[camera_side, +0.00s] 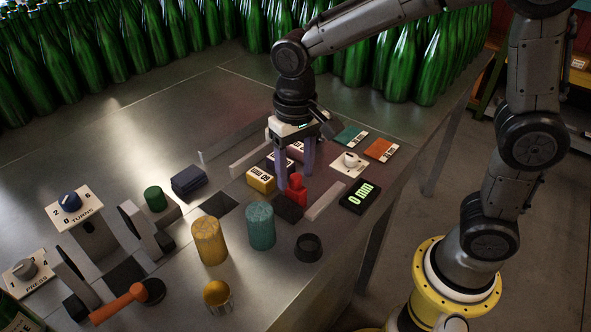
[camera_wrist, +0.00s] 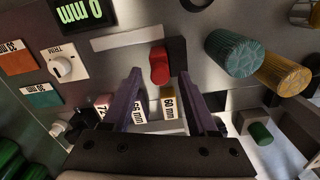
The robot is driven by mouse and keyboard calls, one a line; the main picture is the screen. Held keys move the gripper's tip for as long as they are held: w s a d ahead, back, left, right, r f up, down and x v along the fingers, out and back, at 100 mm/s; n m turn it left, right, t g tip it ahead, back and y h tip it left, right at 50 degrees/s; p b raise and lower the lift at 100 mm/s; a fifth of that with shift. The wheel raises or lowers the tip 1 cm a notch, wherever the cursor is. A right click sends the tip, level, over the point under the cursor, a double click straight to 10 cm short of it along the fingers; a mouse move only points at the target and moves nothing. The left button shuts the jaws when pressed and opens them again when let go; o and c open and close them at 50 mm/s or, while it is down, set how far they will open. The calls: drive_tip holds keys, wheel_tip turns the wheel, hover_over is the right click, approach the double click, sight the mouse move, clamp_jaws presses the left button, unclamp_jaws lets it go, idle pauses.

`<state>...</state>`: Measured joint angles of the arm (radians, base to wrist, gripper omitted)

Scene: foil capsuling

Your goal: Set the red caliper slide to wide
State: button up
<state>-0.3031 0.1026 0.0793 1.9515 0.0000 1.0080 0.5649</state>
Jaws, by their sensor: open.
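The red caliper slide (camera_side: 296,190) stands on a dark strip in the metal table, near the table's right side. It also shows in the wrist view (camera_wrist: 159,66), at the end of its dark strip. My gripper (camera_side: 295,179) points down over it, with its purple fingers apart. In the wrist view the slide appears between and just beyond the two fingertips (camera_wrist: 160,74). I cannot tell whether a finger touches it. A black display (camera_side: 359,197) beside the slide reads 0 mm in green.
A yellow labelled block (camera_side: 261,180) and other labelled blocks sit close behind the fingers. A white trim knob plate (camera_side: 349,164) and teal (camera_side: 350,137) and orange (camera_side: 381,150) cards lie to the right. Teal (camera_side: 260,226) and yellow (camera_side: 209,240) foil cylinders stand in front.

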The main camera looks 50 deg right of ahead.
drive_tip(key=shift+f, duration=0.2)
clamp_jaws()
idle(1.4)
